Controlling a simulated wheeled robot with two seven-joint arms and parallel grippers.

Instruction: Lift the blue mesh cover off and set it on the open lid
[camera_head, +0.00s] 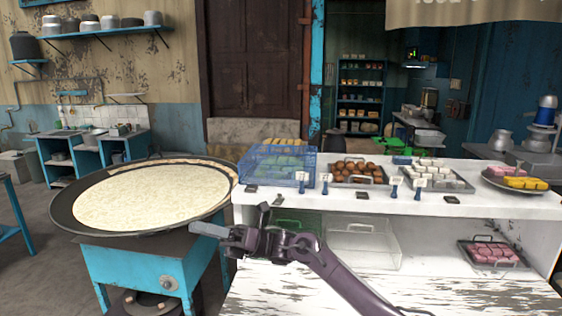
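The blue mesh cover (270,168) is a see-through blue box shape at the left end of the white counter. Yellow sweets (285,142) show at its back edge. My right gripper (222,232) is in front of the counter's left front corner, below and to the left of the cover and apart from it in the picture. Its jaws are small and seen at an angle, so I cannot tell whether they are open. My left gripper is out of view. I cannot pick out an open lid with certainty.
A wide pan (150,198) of milk stands on a blue stove left of the counter (340,205). Trays of brown sweets (357,170) and white sweets (430,170) sit right of the cover. A clear box (362,245) is on the lower shelf.

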